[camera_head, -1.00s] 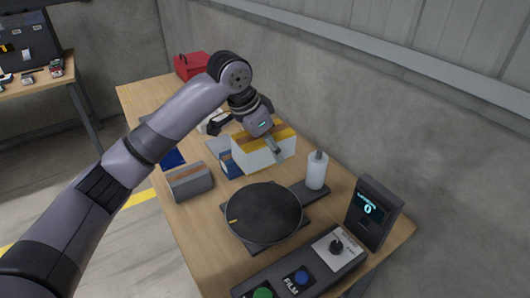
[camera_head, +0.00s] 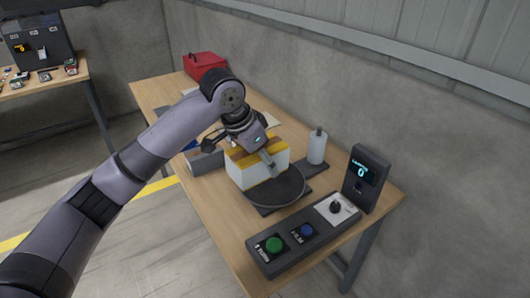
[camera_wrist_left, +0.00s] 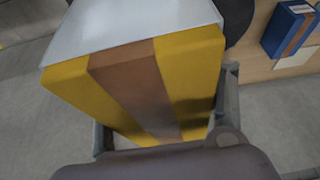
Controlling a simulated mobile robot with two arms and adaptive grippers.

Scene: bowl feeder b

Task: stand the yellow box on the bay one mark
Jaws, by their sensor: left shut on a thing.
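The yellow box (camera_head: 262,170), white-sided with a yellow top and a brown stripe, is held by my left gripper (camera_head: 241,152). The wrist view shows the yellow box (camera_wrist_left: 150,85) between the two fingers, filling much of the picture. The box and arm cover part of the turntable. I cannot make out a bay one mark. My right gripper is not in view.
A grey box (camera_head: 204,163) stands just left of the yellow box. A blue box (camera_wrist_left: 290,30) shows in the wrist view. A white bottle (camera_head: 317,147), a control panel (camera_head: 304,236) and a display (camera_head: 365,180) stand to the right. A red toolbox (camera_head: 204,65) is at the back.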

